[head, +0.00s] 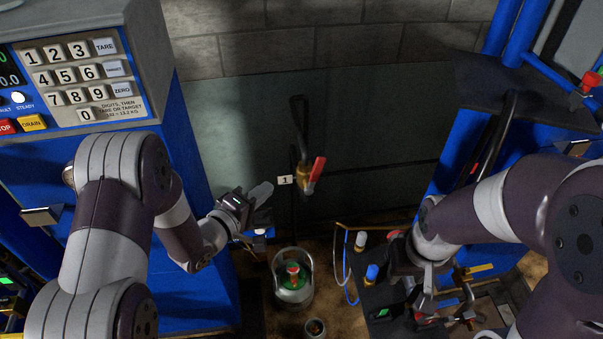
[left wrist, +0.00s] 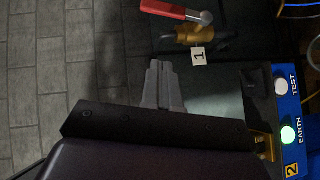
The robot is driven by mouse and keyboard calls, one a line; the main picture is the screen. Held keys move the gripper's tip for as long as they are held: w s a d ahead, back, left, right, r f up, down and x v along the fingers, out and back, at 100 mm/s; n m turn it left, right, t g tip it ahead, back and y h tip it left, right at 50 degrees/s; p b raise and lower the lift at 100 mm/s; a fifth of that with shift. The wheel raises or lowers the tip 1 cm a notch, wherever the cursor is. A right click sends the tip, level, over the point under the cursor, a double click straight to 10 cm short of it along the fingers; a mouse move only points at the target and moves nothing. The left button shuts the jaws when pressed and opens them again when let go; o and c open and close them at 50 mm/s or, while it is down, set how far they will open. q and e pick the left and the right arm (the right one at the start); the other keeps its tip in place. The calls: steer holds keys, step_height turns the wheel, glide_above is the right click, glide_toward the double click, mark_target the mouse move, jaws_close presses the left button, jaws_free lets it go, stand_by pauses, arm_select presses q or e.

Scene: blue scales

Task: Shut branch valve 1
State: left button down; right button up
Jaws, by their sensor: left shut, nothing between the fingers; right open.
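Branch valve 1 has a brass body (head: 302,178) and a red lever (head: 317,169), with a white "1" tag (head: 285,180) beside it. The lever appears to lie roughly along the line of the pipe. In the left wrist view the red lever (left wrist: 178,10), brass body (left wrist: 188,34) and tag (left wrist: 199,56) are at the top. My left gripper (head: 264,190) is shut and empty, left of the tag and apart from the valve. Its closed fingers also show in the left wrist view (left wrist: 161,82). My right gripper (head: 420,305) is open at lower right, over the dark bench, away from the valve.
A black hose (head: 299,120) rises above the valve. A keypad panel (head: 80,80) is at left. Blue framework (head: 455,150) is at right. The space between my left gripper and the valve looks clear.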

mark_target(315, 176)
arm_select(q)
steer(key=w+d+f+p, duration=0.2)
steer(key=w+d+p, duration=0.1)
steer(key=w+d, duration=0.5)
steer(key=shift+d+f+p, duration=0.15)
steer(key=shift+d+p, duration=0.15)
steer(key=shift+d, duration=0.1)
